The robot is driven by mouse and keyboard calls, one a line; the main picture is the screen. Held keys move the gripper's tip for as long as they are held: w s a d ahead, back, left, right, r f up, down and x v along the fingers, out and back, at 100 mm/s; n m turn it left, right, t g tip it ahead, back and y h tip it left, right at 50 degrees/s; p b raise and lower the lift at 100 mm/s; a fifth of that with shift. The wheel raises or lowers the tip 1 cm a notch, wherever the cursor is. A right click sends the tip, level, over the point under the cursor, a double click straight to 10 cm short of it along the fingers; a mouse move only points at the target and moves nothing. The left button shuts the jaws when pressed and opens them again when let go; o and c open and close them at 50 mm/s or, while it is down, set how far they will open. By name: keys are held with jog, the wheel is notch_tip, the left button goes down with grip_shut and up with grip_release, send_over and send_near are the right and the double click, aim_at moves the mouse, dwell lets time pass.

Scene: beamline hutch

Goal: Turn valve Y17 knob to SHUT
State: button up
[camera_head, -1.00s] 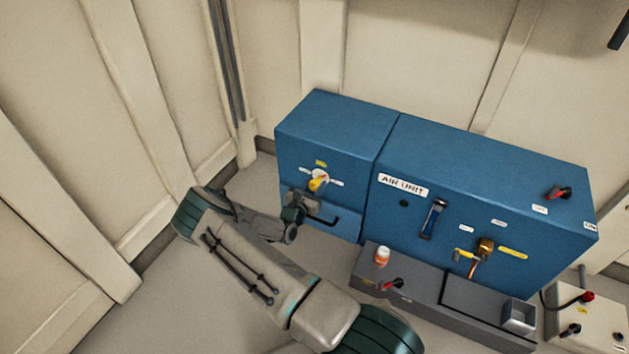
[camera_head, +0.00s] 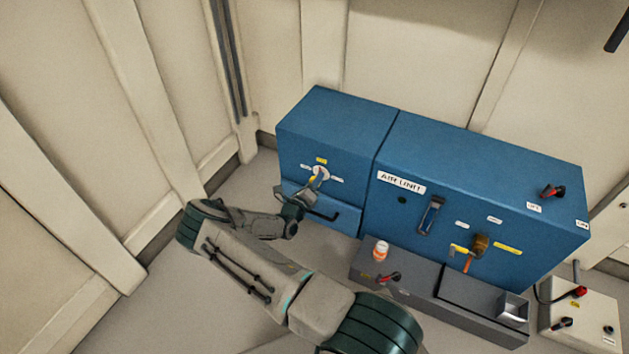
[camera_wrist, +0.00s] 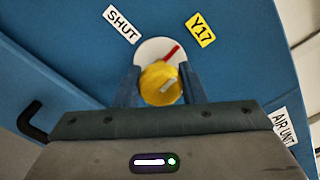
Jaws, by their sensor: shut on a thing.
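The Y17 valve knob (camera_wrist: 159,84) is yellow and sits on a round white dial on the blue cabinet's front. A red mark (camera_wrist: 172,53) on the dial area points toward the yellow Y17 label (camera_wrist: 200,29). The white SHUT label (camera_wrist: 122,24) lies to the left of it in the wrist view. My gripper (camera_wrist: 160,88) is shut on the knob, one finger on each side. In the head view my gripper (camera_head: 312,188) reaches the dial (camera_head: 320,174) from below and hides most of the knob.
A black handle (camera_wrist: 31,119) protrudes beside my gripper on the cabinet's lower part. A small orange-and-white bottle (camera_head: 380,250) stands on the grey ledge below.

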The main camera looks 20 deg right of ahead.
jog(key=n, duration=0.4)
jog(key=shift+n, duration=0.4)
jog(key=n, duration=0.3)
jog(key=shift+f+n, duration=0.15)
jog(key=shift+n, duration=0.15)
jog(key=n, duration=0.4)
jog(key=shift+b, duration=0.3)
jog(key=shift+n, duration=1.9)
jog(key=o, duration=1)
jog(key=p+v, duration=0.2)
jog(key=v, duration=1.2)
jog(key=shift+p, duration=0.3)
